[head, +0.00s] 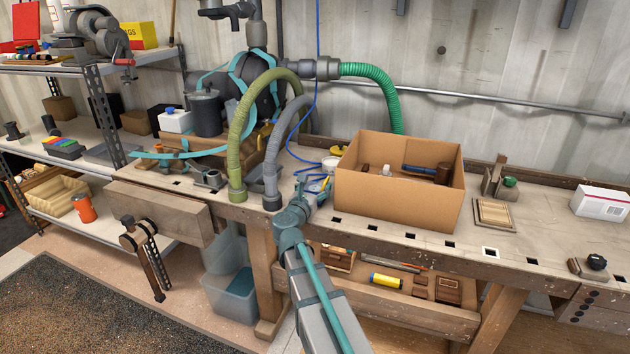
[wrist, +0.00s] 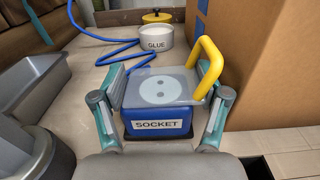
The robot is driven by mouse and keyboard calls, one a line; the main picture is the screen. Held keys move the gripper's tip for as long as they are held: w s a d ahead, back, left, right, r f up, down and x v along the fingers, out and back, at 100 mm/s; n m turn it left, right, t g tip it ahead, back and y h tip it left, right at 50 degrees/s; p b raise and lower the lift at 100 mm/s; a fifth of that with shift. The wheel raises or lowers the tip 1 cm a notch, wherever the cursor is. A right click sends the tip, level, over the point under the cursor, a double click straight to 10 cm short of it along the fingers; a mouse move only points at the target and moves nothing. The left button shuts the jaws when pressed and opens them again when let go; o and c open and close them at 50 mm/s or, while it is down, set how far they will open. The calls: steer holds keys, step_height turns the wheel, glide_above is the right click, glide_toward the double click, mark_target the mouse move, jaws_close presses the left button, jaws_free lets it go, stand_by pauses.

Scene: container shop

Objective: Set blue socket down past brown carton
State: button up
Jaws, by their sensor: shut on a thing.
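The blue socket (wrist: 158,122), a blue box with a grey top, a yellow handle and a "SOCKET" label, sits between the two fingers of my gripper (wrist: 162,98) in the wrist view. The fingers are shut on its sides. It looks upright; I cannot tell whether its base touches the bench. In the head view my gripper (head: 304,198) is over the bench just left of the brown carton (head: 396,199), and the socket is mostly hidden. The carton is open-topped; its side (wrist: 265,70) rises close on the right in the wrist view.
A glue pot (wrist: 154,40) with a blue cord beside it stands behind the socket. A grey metal tray (wrist: 28,85) is at left. Green and grey hoses (head: 272,150) stand left of my gripper.

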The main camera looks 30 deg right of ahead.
steer(key=shift+f, duration=0.4)
steer(key=shift+f, duration=0.1)
steer(key=o, duration=1.8)
